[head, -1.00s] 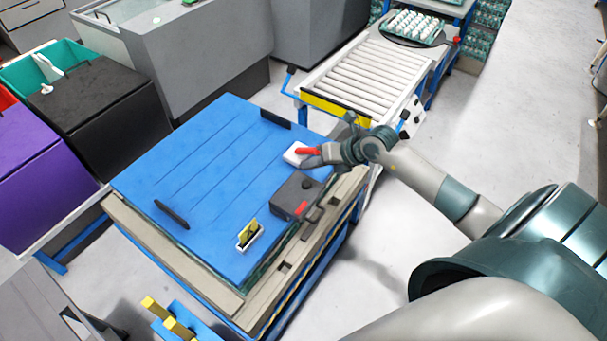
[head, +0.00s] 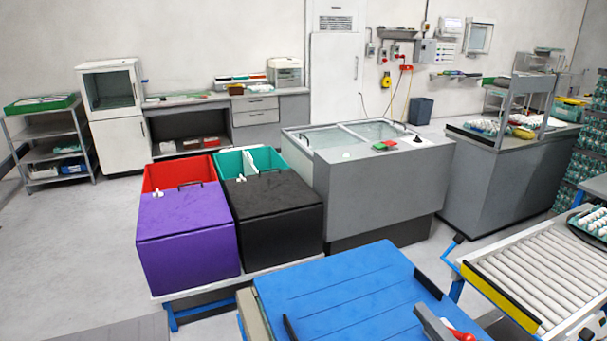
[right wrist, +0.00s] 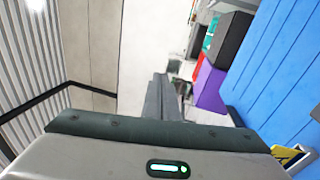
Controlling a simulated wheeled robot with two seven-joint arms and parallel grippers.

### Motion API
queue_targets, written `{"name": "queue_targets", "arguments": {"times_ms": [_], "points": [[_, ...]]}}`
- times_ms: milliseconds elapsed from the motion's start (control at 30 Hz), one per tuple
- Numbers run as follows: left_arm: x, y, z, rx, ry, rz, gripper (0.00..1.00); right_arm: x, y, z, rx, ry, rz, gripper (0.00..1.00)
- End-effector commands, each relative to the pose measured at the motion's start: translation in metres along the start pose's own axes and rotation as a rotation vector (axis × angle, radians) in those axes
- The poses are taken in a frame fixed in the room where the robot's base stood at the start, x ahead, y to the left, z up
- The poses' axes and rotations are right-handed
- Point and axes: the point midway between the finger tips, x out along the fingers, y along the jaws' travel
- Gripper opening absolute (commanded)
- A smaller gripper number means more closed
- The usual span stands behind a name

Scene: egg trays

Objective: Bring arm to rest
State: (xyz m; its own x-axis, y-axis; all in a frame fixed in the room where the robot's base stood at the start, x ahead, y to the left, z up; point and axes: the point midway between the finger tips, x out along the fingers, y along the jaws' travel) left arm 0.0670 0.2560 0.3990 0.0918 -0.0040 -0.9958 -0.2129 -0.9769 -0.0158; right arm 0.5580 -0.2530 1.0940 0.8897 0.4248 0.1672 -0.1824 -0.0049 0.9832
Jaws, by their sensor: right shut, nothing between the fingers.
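The right gripper (head: 432,322) shows as a grey shape at the bottom edge of the head view, over the blue lid (head: 345,290). In the right wrist view its grey fingers (right wrist: 160,98) are together and empty, pointing away from the camera. The blue lid (right wrist: 268,75) lies to the right there. A red part (head: 462,336) shows beside the gripper in the head view; whether it belongs to the gripper cannot be told. Most of the right arm is out of the head view. The left gripper is not in view.
Purple-fronted (head: 187,222) and black-fronted (head: 268,220) bins stand behind the lid. A grey sink-like unit (head: 380,185) stands behind and to the right. A roller conveyor (head: 530,285) is at the right. Open floor lies at the left.

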Motion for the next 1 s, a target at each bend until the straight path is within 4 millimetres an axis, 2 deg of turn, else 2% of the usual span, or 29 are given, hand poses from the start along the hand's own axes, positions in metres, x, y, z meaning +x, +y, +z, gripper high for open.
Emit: {"name": "queue_targets", "arguments": {"times_ms": [100,233,367,467,567,700,800,1000], "points": [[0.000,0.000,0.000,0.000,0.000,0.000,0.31,-0.017,0.014,0.018,0.200,-0.191,0.083,0.00],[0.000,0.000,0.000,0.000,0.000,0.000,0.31,-0.045,0.007,0.042,0.418,-0.422,0.111,0.00],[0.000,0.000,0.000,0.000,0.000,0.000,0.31,-0.083,-0.024,0.056,0.636,-0.654,0.069,0.00],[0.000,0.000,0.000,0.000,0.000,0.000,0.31,-0.116,-0.058,0.051,0.799,-0.825,-0.012,0.00],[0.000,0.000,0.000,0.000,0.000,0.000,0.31,-0.152,-0.096,0.032,0.955,-0.982,-0.135,0.00],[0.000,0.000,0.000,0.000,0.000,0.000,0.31,-0.200,-0.141,-0.016,1.147,-1.154,-0.354,0.00],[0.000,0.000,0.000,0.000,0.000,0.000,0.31,-0.224,-0.159,-0.049,1.233,-1.221,-0.488,0.00],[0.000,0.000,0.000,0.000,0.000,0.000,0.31,-0.256,-0.174,-0.101,1.339,-1.285,-0.693,0.00]]}}
